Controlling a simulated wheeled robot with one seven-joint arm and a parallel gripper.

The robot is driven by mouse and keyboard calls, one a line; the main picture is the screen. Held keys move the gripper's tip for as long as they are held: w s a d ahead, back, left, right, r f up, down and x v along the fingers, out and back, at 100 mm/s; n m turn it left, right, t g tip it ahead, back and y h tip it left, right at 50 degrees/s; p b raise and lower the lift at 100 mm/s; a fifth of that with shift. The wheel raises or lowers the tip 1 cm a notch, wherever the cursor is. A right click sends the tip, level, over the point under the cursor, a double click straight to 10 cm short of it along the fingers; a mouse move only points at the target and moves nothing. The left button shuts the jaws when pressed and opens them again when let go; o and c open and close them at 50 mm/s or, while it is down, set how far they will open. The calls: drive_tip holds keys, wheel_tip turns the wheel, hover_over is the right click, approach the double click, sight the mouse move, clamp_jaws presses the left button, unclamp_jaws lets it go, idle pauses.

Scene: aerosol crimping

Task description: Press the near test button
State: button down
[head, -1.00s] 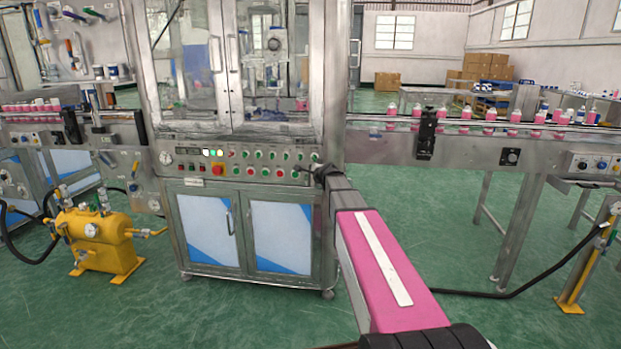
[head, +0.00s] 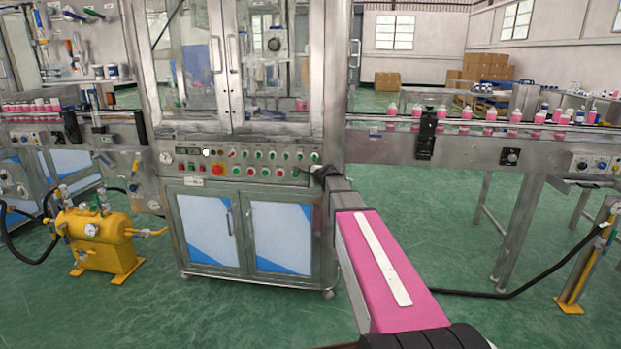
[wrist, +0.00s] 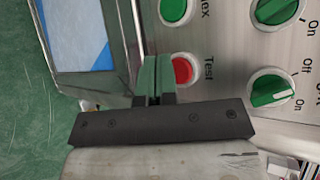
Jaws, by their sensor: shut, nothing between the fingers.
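The red button labelled Test (wrist: 184,71) is in the middle of the wrist view, on the grey metal panel. My gripper (wrist: 155,60) is shut and empty. Its two greenish fingers lie side by side just left of the red button and cover part of its left edge. I cannot tell whether the fingertips touch the button or the panel. In the head view my gripper (head: 318,172) is a small dark shape at the lower right end of the control panel (head: 235,182), and I cannot single out the Test button there.
In the wrist view a green button (wrist: 173,10) sits above the red one, with green rotary switches (wrist: 270,90) to its right. A cabinet (head: 280,235) is below the panel. A conveyor (head: 470,146) with pink bottles runs right. A yellow tank (head: 103,240) stands left.

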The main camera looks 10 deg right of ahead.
drive_tip(key=shift+s, duration=0.1)
drive_tip(key=s, duration=0.1)
drive_tip(key=s+a, duration=0.1)
drive_tip(key=s, duration=0.2)
drive_tip(key=shift+s+a, duration=0.3)
idle(0.5)
drive_tip(key=s+f+n+g+h, duration=0.1)
drive_tip(key=s+f+n+g, duration=0.3)
drive_tip(key=s+f, duration=0.3)
drive_tip(key=s+f+n+g+h, duration=0.2)
drive_tip(key=s+f+n+g, duration=0.2)
drive_tip(key=s, duration=1.2)
drive_tip(key=s+f+n+g+h, duration=0.1)
drive_tip(key=s+f+n+g, duration=0.3)
drive_tip(key=s+f+n, duration=0.5)
drive_tip(key=s+f, duration=0.1)
drive_tip(key=s, duration=0.2)
drive_tip(key=shift+d+f+h, duration=0.35)
drive_tip(key=shift+d+h, duration=0.05)
drive_tip(key=shift+s, duration=0.1)
